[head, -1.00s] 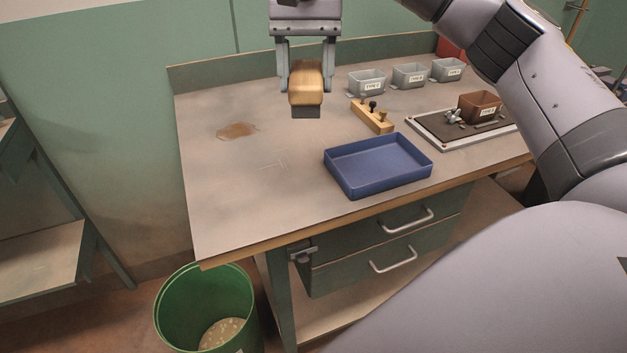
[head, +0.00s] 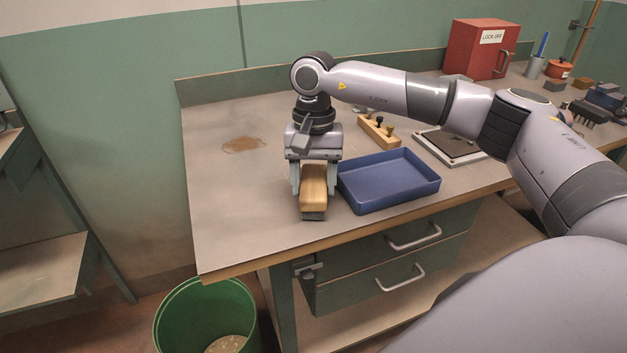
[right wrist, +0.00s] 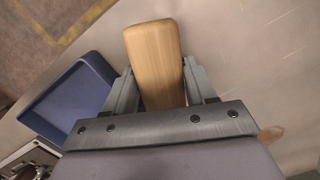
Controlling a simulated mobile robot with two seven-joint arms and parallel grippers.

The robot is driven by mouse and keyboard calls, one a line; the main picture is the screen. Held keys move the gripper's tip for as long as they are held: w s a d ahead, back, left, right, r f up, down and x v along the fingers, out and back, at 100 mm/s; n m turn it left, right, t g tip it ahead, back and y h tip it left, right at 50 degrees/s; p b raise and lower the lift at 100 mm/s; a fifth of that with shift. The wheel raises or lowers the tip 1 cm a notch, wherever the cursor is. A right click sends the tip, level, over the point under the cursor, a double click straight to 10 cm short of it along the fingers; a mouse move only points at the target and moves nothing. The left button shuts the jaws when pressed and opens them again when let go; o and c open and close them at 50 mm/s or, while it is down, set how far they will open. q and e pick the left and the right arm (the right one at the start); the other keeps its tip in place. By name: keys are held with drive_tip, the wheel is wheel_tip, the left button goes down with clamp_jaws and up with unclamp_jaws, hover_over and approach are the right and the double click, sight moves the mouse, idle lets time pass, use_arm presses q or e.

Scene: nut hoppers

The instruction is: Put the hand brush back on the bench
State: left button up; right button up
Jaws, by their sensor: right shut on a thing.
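The hand brush (head: 314,190) has a pale wooden back and a dark grey bristle block on its underside. My right gripper (head: 312,180) is shut on the brush and points down over the bench (head: 235,210), just left of the blue tray. The brush is at or very near the bench top; I cannot tell whether the bristles touch it. In the right wrist view the wooden back (right wrist: 155,60) sits between both fingers. My left gripper is not in view.
The empty blue tray (head: 390,205) stands close on the right of the brush. A wooden block with knobs (head: 379,131) and a framed dark mat (head: 452,145) lie behind it. A green bin (head: 180,320) stands below the front edge. The bench's left part is clear except for a brown stain (head: 243,144).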

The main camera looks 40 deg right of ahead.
sight(314, 175)
drive_tip(key=shift+f, duration=0.2)
drive_tip(key=shift+f, duration=0.15)
drive_tip(key=o, duration=0.9)
drive_tip(key=shift+o, duration=0.2)
drive_tip(key=shift+r, duration=0.2)
drive_tip(key=shift+r, duration=0.25)
wheel_tip(314, 175, up, 12)
drive_tip(key=w, duration=0.1)
drive_tip(key=shift+d+f, duration=0.25)
drive_tip(key=shift+d, duration=0.2)
